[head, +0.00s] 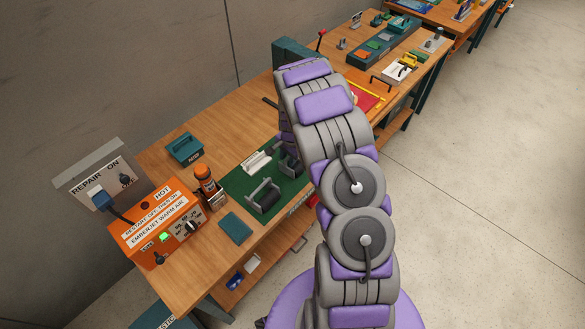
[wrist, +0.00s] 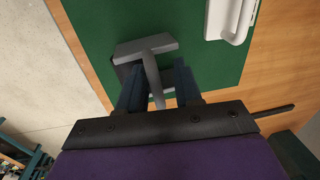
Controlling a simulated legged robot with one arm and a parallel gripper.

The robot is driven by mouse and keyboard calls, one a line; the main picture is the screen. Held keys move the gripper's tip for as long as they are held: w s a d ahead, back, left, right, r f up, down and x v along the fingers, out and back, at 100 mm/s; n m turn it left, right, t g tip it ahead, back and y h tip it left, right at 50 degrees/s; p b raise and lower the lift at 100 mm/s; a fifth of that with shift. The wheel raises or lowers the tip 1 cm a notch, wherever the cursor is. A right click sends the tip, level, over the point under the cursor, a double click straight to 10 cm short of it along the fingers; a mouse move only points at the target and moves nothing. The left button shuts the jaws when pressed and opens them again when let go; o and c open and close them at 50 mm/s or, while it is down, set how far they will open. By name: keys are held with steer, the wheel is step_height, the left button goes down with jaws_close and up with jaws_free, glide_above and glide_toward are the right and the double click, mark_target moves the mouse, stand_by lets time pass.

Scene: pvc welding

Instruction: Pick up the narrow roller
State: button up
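A grey T-shaped tool (wrist: 146,48), which I take for the narrow roller, is on the green mat in the wrist view. Its slim handle runs down between the fingers of my gripper (wrist: 157,76). The dark fingers stand apart, with a visible gap on the right of the handle, so the gripper looks open. The left finger is close to the handle; whether it touches I cannot tell. In the head view the narrow roller (head: 290,164) is partly behind my arm, and my gripper is hidden there. A wider roller (head: 266,197) in a grey frame stands nearer on the mat.
A white handled piece (head: 257,162) lies on the green mat (head: 237,183); it shows in the wrist view too (wrist: 232,18). An orange warm-air unit (head: 155,225), a holder with an orange tool (head: 207,184) and a teal box (head: 184,149) stand left on the bench. A wall runs behind.

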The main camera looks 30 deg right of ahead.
steer(key=shift+d, duration=0.7)
steer(key=c, duration=0.5)
steer(key=shift+s, duration=0.1)
jaws_close()
steer(key=shift+a, duration=0.45)
